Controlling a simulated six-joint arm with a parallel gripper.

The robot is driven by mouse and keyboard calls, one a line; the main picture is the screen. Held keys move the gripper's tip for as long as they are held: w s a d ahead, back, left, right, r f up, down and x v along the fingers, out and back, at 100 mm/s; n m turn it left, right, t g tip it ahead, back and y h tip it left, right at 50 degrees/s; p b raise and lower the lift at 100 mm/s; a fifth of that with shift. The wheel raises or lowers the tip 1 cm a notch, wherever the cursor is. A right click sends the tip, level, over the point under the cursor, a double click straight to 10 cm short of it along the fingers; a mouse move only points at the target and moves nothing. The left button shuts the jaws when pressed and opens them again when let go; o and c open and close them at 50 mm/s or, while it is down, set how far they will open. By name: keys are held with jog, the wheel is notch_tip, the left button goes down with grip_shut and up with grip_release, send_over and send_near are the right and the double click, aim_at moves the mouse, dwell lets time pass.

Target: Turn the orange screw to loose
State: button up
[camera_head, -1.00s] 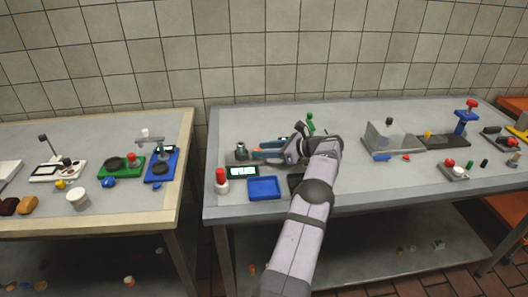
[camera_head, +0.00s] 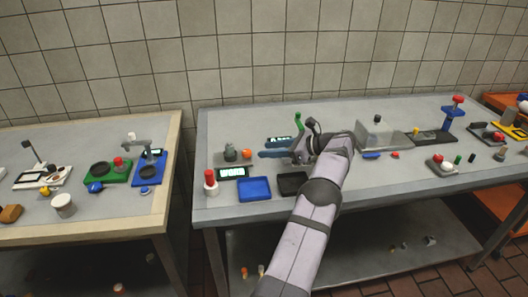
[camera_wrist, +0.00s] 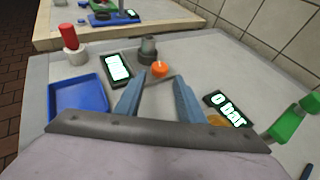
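The orange screw (camera_head: 247,154) stands on the grey bench, to the right of a grey cylindrical fitting (camera_head: 230,153). In the wrist view the screw (camera_wrist: 160,69) shows as a round orange knob just beyond my fingertips, roughly centred between them, next to the fitting (camera_wrist: 148,47). My gripper (camera_wrist: 160,82) is open, with its two blue fingers spread and nothing between them. In the head view my gripper (camera_head: 266,153) points left towards the screw. The screw's top and side show; its lower end is hidden.
A display (camera_wrist: 117,66) and a blue tray (camera_wrist: 78,100) lie to the left. A red-topped cylinder (camera_wrist: 69,36) stands behind the tray. A "0 bar" display (camera_wrist: 228,108) and a green handle (camera_wrist: 290,121) are on the right. A black tray (camera_head: 293,184) lies in front.

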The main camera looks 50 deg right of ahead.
jog(key=shift+s, duration=0.1)
jog(key=shift+o, duration=1.4)
jog(key=w+a+r+p, duration=0.1)
jog(key=a+r+p, duration=0.1)
jog(key=r, duration=0.4)
jog(key=w+a+r+p, duration=0.1)
jog(key=a+r+p, duration=0.15)
jog(key=r, duration=0.35)
jog(key=f+m+h, duration=0.1)
jog(key=f+m, duration=0.1)
jog(key=f, duration=0.1)
jog(key=s+a+f+m+h, duration=0.1)
jog(key=f+m, duration=0.1)
jog(key=f, duration=0.2)
jog(key=f+m+h, duration=0.2)
jog(key=f, duration=0.2)
jog(key=shift+s+a+t+p, duration=0.2)
jog(key=shift+s+t+p, duration=0.1)
jog(key=shift+t+p, duration=0.1)
jog(key=shift+s+d+f+n+g+h, duration=0.25)
jog(key=shift+d+h, duration=0.1)
jog(key=shift+d, duration=0.2)
jog(key=shift+s+d+f+n+g+h, duration=0.15)
jog(key=shift+d+f+h, duration=0.15)
jog(key=shift+d, duration=0.2)
jog(key=shift+n, duration=0.3)
